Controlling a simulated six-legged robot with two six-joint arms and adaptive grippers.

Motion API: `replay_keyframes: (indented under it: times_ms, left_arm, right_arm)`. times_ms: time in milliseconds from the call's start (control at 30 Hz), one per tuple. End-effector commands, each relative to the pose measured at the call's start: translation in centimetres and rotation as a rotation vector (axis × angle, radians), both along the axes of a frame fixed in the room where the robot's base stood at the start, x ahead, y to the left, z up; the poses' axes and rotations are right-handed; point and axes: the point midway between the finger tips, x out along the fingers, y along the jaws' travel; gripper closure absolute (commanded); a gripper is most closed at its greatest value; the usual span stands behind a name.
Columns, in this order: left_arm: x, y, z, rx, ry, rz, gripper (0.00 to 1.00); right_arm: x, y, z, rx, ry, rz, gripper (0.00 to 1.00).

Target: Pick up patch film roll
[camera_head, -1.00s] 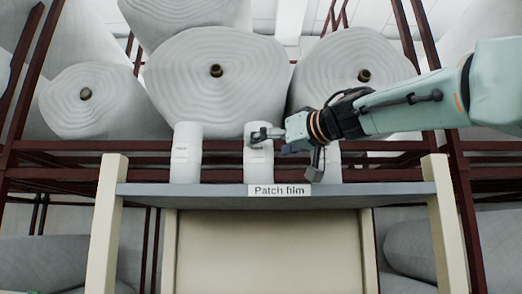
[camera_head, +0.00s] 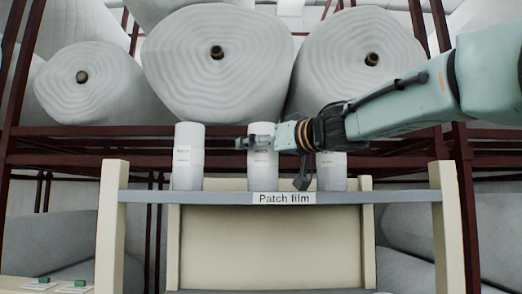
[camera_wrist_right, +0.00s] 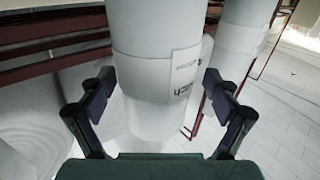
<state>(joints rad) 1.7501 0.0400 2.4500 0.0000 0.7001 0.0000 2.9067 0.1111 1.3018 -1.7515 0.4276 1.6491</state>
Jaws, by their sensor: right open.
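Three white upright rolls stand on a grey shelf (camera_head: 150,197) in the head view: a left roll (camera_head: 188,157), a middle roll (camera_head: 262,174) above the "Patch film" sign (camera_head: 284,198), and a right roll (camera_head: 334,173) partly hidden by my right arm. My right gripper (camera_head: 256,142) is level with the upper part of the middle roll and partly covers it. In the right wrist view, a labelled white roll (camera_wrist_right: 150,65) stands between the spread fingers of the gripper (camera_wrist_right: 160,102), with gaps visible beside it. My left gripper is out of view.
Large wadding rolls (camera_head: 175,75) lie on a dark red rack (camera_head: 80,146) behind the shelf. Cream posts (camera_head: 112,230) bound the shelf on both sides. Another white roll (camera_wrist_right: 235,45) is close on the right in the wrist view. Small green items (camera_head: 80,284) are at lower left.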

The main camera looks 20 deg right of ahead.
Motion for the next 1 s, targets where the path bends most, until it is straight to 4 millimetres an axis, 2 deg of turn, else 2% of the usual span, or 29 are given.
replay_keyframes:
  times_ms: [267, 1000]
  left_arm:
    - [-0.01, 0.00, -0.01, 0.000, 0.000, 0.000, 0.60]
    - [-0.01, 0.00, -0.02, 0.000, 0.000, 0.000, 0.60]
  right_arm:
    - [0.10, 0.01, -0.10, 0.001, -0.001, 0.000, 0.11]
    - [0.08, 0.00, -0.04, 0.001, -0.001, 0.000, 0.74]
